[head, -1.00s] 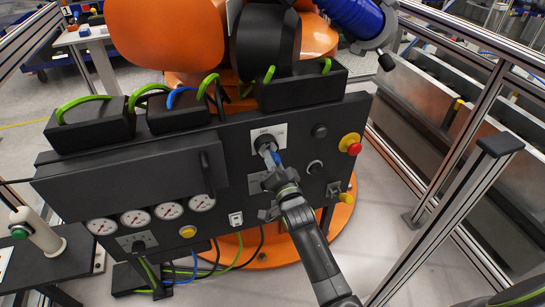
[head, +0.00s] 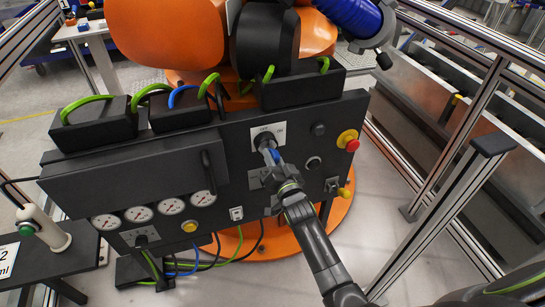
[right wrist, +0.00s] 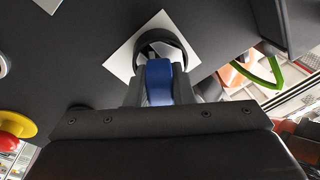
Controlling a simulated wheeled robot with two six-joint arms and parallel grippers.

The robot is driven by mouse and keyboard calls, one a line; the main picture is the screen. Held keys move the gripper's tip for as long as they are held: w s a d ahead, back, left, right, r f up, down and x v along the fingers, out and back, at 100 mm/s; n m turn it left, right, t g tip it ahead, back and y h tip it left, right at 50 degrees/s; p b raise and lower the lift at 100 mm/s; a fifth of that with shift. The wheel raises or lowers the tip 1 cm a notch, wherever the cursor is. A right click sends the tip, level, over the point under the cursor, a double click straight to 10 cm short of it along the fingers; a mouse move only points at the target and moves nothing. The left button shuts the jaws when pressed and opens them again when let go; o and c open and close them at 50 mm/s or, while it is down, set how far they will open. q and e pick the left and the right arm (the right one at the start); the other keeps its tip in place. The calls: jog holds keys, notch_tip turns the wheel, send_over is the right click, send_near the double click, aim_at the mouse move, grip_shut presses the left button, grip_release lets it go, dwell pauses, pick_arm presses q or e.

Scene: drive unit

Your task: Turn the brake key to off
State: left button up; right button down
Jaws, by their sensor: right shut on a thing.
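The brake key (right wrist: 158,82) is blue and stands out from a round black switch (head: 265,141) on a white label plate (head: 280,130), on the front of the dark panel. The plate shows tilted in the right wrist view (right wrist: 122,62). My right gripper (head: 272,157) reaches up from below and is shut on the key, with grey fingers on both sides of it (right wrist: 158,88). The plate's lettering is too small to read, so I cannot tell the key's exact setting. My left gripper is not in view.
The panel carries a red stop button on yellow (head: 348,140), a yellow knob (head: 343,193), several gauges (head: 139,214) and a long handle (head: 208,172). Cable boxes (head: 300,88) line its top. A metal fence post (head: 450,200) stands to the right.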

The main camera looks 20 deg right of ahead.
jog(key=n+p, duration=0.2)
jog(key=n, duration=0.1)
jog(key=shift+r+g+y, duration=0.15)
jog(key=shift+g+y, duration=0.15)
jog(key=shift+y, duration=0.1)
jog(key=shift+d+n+p, duration=0.1)
jog(key=shift+n+p, duration=0.2)
jog(key=shift+n, duration=0.7)
jog(key=shift+n+p, duration=0.6)
jog(key=shift+n, duration=1)
